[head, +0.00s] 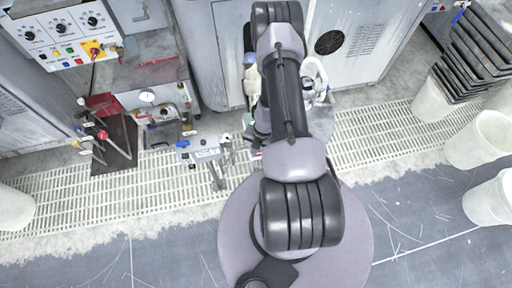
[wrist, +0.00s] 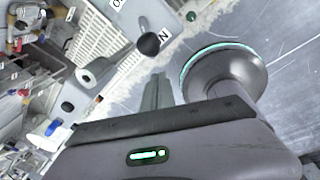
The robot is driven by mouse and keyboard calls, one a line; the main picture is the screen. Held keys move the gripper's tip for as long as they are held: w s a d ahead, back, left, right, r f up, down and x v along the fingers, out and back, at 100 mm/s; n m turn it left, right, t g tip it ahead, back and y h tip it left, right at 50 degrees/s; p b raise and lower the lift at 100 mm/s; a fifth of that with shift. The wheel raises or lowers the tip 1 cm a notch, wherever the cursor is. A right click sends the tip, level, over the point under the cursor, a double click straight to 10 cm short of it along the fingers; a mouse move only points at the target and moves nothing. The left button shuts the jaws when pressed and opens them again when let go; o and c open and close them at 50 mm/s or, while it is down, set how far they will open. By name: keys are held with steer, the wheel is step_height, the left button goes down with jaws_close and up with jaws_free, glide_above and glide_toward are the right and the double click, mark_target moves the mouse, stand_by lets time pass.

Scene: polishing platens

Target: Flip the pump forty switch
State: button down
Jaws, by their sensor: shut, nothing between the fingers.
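A grey control box (head: 205,149) stands on a post left of my arm in the head view, with small switches and buttons on its top. In the wrist view, a grey panel (wrist: 122,22) with partly cut-off black lettering, including an "N", lies at the top. A black rounded knob or switch tip (wrist: 148,44) shows beside it. I cannot read a pump forty label. My gripper (wrist: 158,90) is shut and empty, its fingers pointing up the picture below the black knob, with a visible gap in the picture. In the head view I cannot make out the fingertips.
A larger panel with dials and a red-yellow switch (head: 94,50) is at upper left. Red-handled valves and pipes (head: 103,135) stand left of the control box. White buckets (head: 480,140) and stacked dark trays (head: 468,58) are at right.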

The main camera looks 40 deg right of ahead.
steer(key=d, duration=0.1)
steer(key=w+d+r+p, duration=0.1)
steer(key=shift+d+r, duration=0.15)
steer(key=shift+d, duration=0.2)
